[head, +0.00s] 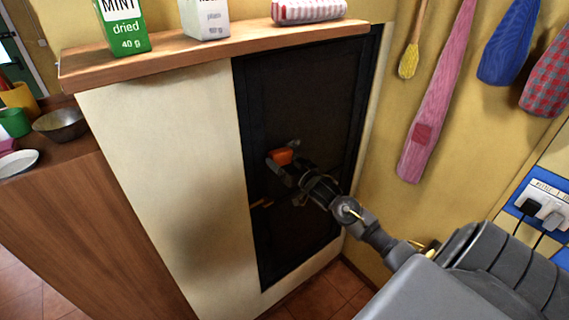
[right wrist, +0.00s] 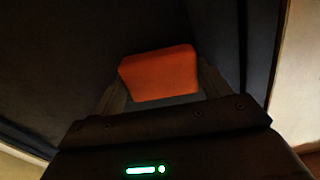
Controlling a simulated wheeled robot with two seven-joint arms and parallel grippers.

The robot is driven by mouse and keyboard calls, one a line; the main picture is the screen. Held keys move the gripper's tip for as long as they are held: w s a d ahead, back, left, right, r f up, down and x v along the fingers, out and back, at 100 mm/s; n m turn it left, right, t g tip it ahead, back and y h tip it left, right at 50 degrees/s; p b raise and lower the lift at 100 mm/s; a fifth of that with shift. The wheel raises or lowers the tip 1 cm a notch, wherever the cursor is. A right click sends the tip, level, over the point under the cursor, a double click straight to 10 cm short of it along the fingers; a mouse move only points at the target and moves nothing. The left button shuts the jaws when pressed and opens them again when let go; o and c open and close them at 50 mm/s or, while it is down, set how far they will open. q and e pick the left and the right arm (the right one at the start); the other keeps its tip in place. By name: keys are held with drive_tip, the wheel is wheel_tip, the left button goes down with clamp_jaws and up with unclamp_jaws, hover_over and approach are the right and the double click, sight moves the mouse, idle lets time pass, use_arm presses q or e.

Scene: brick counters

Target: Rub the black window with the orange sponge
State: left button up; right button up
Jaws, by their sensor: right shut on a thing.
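The black window (head: 300,95) is a tall dark framed panel set in the cream wall under a wooden shelf. My right gripper (head: 283,163) is in front of its middle, shut on the orange sponge (head: 280,156). The sponge also shows between the fingers in the right wrist view (right wrist: 160,73), with the dark panel behind it. The sponge is at or very close to the panel; I cannot tell whether it touches. My left gripper is not in view.
The wooden shelf (head: 210,50) above the window holds a green mint box (head: 122,25), a white box (head: 205,18) and a striped roll (head: 308,10). Cloths hang on the right wall, including a pink one (head: 437,100). A counter (head: 75,190) with a dark bowl (head: 60,124) stands left.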

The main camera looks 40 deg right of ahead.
sight(301, 144)
drive_tip(key=shift+d+r, duration=0.1)
drive_tip(key=shift+r, duration=0.2)
drive_tip(key=shift+d+r, duration=0.1)
drive_tip(key=shift+d, duration=0.35)
drive_tip(key=shift+s+d+f, duration=0.1)
drive_tip(key=shift+d+f, duration=0.05)
drive_tip(key=shift+d, duration=1.4)
drive_tip(key=shift+d+f, duration=0.1)
drive_tip(key=shift+d, duration=1.4)
drive_tip(key=shift+d, duration=0.15)
drive_tip(key=shift+d+r+b, duration=0.1)
drive_tip(key=shift+d+b, duration=0.25)
drive_tip(key=shift+d, duration=1.25)
drive_tip(key=shift+r+p, duration=0.1)
drive_tip(key=shift+p, duration=0.25)
